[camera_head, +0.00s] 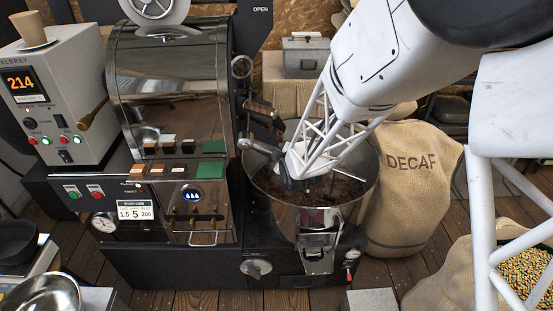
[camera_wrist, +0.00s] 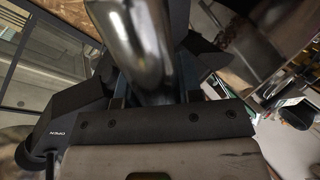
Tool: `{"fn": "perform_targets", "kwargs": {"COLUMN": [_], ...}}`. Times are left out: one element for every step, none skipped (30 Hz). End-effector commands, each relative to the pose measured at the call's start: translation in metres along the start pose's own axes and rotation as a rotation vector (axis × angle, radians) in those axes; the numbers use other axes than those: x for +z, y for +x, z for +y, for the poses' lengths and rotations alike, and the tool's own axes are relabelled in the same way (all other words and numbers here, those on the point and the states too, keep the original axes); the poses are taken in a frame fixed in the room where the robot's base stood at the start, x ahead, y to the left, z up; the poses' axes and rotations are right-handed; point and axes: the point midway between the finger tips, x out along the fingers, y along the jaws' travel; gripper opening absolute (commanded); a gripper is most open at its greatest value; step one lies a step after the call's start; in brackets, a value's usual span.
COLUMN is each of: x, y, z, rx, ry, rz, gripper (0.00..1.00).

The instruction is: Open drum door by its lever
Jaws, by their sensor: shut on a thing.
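The drum door's metal lever (camera_head: 260,148), with a rounded knob at its left end, juts out at the right end of the shiny roaster drum (camera_head: 165,75). My gripper (camera_head: 283,165) reaches down from the upper right and is shut on the lever, above the cooling bin. In the wrist view a thick shiny metal bar (camera_wrist: 145,45), which looks like the lever, runs down to the dark jaw area. The fingertips and the grasped part are largely hidden. The drum door is seen nearly edge-on, and I cannot tell whether it is ajar.
The round steel cooling bin (camera_head: 313,225) with dark beans sits just below my gripper. A dark wooden-handled fitting (camera_head: 258,106) is close above it. A DECAF sack (camera_head: 415,195) stands to the right. The control panel (camera_head: 180,205) is at left.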

Motion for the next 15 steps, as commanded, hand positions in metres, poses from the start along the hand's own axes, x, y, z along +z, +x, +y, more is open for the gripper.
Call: {"fn": "perform_targets", "kwargs": {"x": [-0.001, -0.001, -0.001, -0.001, -0.001, -0.002, -0.002, -0.002, -0.003, -0.003, -0.003, -0.004, -0.004, -0.004, -0.004], "y": [-0.002, -0.003, -0.004, -0.005, -0.006, -0.007, -0.008, -0.009, -0.01, -0.011, -0.012, -0.013, -0.013, -0.014, -0.015], "z": [0.004, 0.006, 0.009, 0.011, 0.013, 0.015, 0.017, 0.019, 0.021, 0.022, 0.024, 0.025, 0.027, 0.028, 0.029], "rx": [0.001, 0.001, 0.001, 0.001, 0.001, 0.001, 0.001, 0.001, 0.002, 0.001, 0.001, 0.0, 0.0, 0.0, 0.0], "ry": [-0.024, -0.041, -0.061, -0.078, -0.092, -0.113, -0.126, -0.141, -0.159, -0.172, -0.183, -0.2, -0.211, -0.223, -0.235], "rz": [-0.012, -0.02, -0.031, -0.038, -0.046, -0.056, -0.064, -0.07, -0.079, -0.086, -0.093, -0.101, -0.107, -0.112, -0.119], "gripper": [0.0, 0.0, 0.0, 0.0, 0.0, 0.0, 0.0, 0.0, 0.0, 0.0, 0.0, 0.0, 0.0, 0.0, 0.0]}}
